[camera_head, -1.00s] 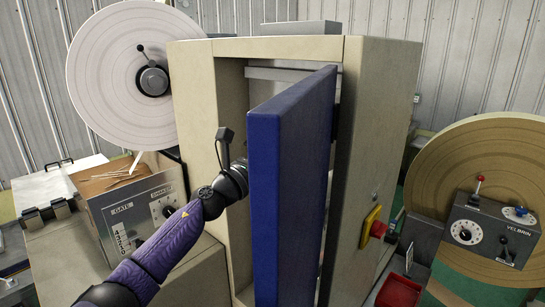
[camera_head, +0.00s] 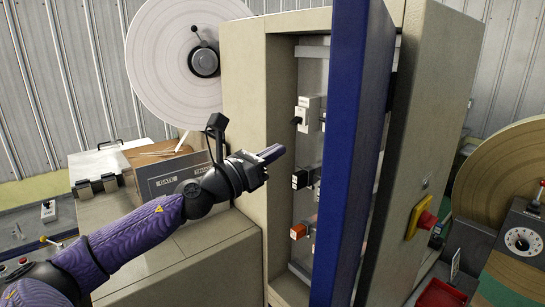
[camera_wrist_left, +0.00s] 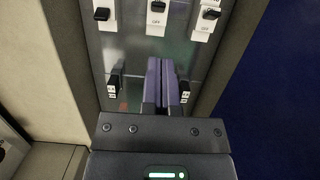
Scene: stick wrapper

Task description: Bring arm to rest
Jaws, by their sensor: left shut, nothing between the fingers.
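My left gripper (camera_head: 272,154) is in front of the open side of the beige cabinet (camera_head: 244,70). It is shut and empty, its fingers pointing right toward the cabinet opening. The left wrist view also shows the shut fingers (camera_wrist_left: 162,80) in front of the cabinet's inner panel. The blue cabinet door (camera_head: 350,130) stands open to the right of my gripper, with a gap between them. Several switches show inside, among them a white one (camera_head: 307,115), a black one (camera_head: 302,179) and an orange one (camera_head: 299,231). My right gripper is not in view.
A large white reel (camera_head: 165,60) stands behind my left arm. A control box marked GATE (camera_head: 165,180) is beside the arm. A red knob on a yellow base (camera_head: 424,219) is on the cabinet's right side. A brown reel (camera_head: 495,185) stands at the far right.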

